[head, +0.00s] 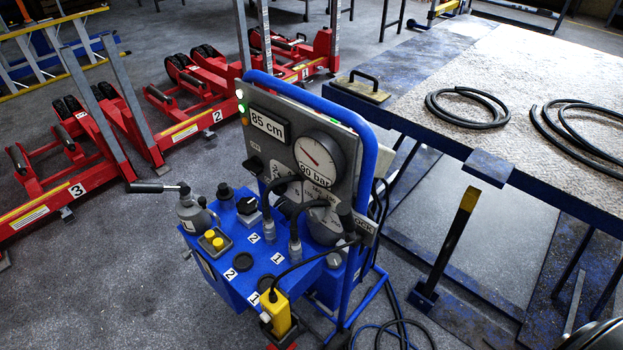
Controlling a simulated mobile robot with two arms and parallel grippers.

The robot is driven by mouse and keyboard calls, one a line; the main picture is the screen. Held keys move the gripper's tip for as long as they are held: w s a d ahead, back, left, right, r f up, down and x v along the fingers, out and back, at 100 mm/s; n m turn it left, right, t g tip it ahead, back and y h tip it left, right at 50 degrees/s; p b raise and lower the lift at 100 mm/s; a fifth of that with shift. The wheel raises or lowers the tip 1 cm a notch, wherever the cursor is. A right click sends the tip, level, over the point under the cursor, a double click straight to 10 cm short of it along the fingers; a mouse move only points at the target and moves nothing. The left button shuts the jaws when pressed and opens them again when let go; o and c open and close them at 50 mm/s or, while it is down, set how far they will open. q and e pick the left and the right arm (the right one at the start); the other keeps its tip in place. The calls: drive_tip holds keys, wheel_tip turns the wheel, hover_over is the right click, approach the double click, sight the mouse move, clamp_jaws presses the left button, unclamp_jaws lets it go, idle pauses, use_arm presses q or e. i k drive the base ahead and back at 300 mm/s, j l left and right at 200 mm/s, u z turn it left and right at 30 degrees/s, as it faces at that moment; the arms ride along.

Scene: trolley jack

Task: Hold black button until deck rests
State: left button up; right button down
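The blue control cart (215,262) stands in the middle of the head view. Round black caps or buttons (243,262) sit on its top near labels 1 and 2; I cannot tell which is the task's black button. A yellow hand control (276,312) on a black cable is at the cart's front edge. The display (267,124) reads 85 cm. The gauge (319,157) is marked 90 bar. The deck appears to be the raised blue-edged platform (440,80) at right. Neither gripper is in view.
Black hoses (467,107) and a handled plate (363,86) lie on the platform. A black-and-yellow post (450,235) stands by its near side. Red wheeled lift units (190,125) stand at left and back. Cables lie on the floor beside the cart. Grey floor is clear at lower left.

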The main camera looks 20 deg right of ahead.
sight(267, 327)
drive_tip(key=j+z, duration=0.45)
drive_tip(key=z, duration=0.2)
drive_tip(key=j+z, duration=0.35)
drive_tip(key=l, duration=0.1)
